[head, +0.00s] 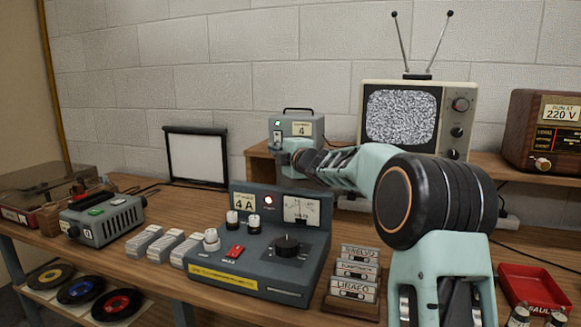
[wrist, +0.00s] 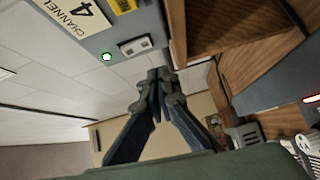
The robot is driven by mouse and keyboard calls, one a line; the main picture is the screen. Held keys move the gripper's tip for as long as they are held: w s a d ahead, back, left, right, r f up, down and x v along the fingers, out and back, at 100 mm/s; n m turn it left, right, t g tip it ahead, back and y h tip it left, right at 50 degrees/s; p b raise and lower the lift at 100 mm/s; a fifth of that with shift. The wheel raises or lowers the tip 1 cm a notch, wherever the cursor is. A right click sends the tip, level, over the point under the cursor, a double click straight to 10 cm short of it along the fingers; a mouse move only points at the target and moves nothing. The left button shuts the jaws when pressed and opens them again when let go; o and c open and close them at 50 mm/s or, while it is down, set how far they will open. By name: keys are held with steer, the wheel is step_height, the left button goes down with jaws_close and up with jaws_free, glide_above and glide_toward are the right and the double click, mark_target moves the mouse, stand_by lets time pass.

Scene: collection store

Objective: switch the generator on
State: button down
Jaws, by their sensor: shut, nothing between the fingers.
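A grey box with a black handle and a label "Channel 4" stands on the raised shelf in the head view. I take this box (head: 312,127) to be the generator. In the wrist view the generator (wrist: 95,40) fills the upper left. A green-white lamp (wrist: 107,57) glows on its face, beside a small pale switch (wrist: 135,46). My gripper (wrist: 157,76) is shut and empty, with its tips close to the switch; I cannot tell whether they touch the box. In the head view my gripper (head: 290,152) is at the lower left of the box's front, partly hiding it.
A television (head: 405,117) showing static stands right of the box, with a wooden radio (head: 545,130) farther right. Below my arm are a control console (head: 250,270) with a lit red lamp and a cassette rack (head: 352,298). A white screen (head: 198,157) stands left.

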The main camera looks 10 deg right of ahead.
steer(key=v, duration=1)
steer(key=shift+f, duration=0.7)
steer(key=shift+w+d+r, duration=0.1)
steer(key=shift+w, duration=0.05)
